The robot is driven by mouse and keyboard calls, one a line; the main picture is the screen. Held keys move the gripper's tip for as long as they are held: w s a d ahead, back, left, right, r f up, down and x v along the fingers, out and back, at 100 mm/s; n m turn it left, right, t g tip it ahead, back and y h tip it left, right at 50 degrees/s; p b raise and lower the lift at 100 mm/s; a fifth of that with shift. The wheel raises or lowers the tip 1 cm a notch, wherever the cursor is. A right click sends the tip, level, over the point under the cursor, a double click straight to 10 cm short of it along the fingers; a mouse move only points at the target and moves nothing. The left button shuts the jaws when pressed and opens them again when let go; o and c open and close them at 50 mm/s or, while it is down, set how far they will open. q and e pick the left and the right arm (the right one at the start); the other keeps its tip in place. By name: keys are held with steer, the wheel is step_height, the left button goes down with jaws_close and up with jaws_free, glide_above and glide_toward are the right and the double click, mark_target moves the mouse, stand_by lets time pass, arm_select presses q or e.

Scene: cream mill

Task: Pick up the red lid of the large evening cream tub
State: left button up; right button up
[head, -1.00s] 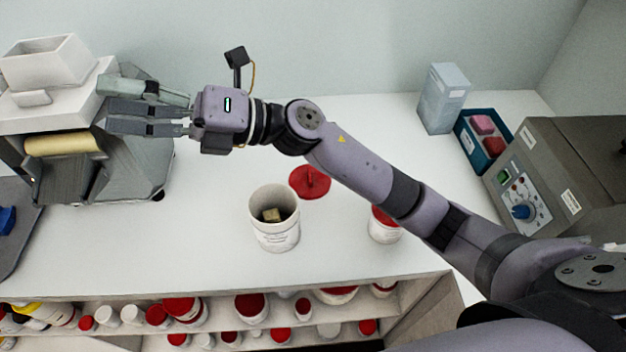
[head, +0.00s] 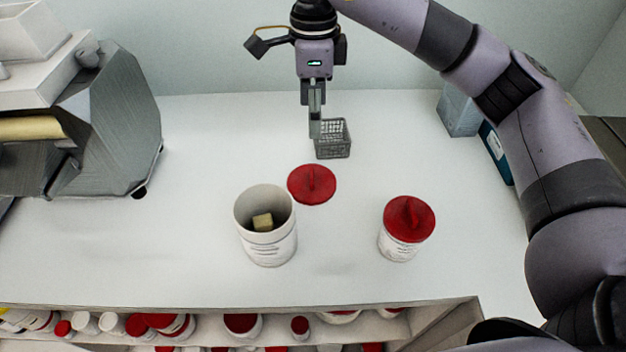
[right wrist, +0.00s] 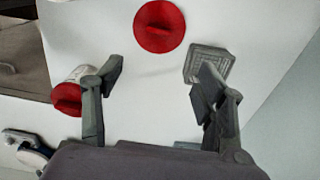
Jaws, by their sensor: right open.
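A red lid (head: 312,184) with a raised grip bar lies flat on the white counter. It is just behind and right of a large open white tub (head: 268,249), which has a yellowish block inside. The tub's label is too small to read. My right gripper (head: 315,135) points down behind the lid, over the small grey basket (head: 340,151), and is apart from the lid. In the right wrist view its two fingers (right wrist: 162,78) are spread and empty. The red lid (right wrist: 160,26) shows there beyond the fingertips. My left gripper is not in view.
A smaller white tub (head: 398,248) with a red lid on stands to the right. A grey machine (head: 110,130) is at the left. A pale box (head: 458,112) and a blue bin (head: 496,150) stand back right. Shelves of jars are below the counter front.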

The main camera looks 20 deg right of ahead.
steer(key=p, duration=0.3)
glide_above(312, 175)
step_height(312, 175, down, 11)
steer(key=shift+d+f, duration=0.1)
steer(key=shift+s+f, duration=0.1)
steer(key=shift+f, duration=0.15)
step_height(312, 175, down, 4)
steer(key=shift+r+p, duration=0.15)
steer(key=shift+p, duration=0.75)
steer(key=shift+f, duration=0.45)
steer(key=c, duration=0.9)
steer(key=shift+r, duration=0.1)
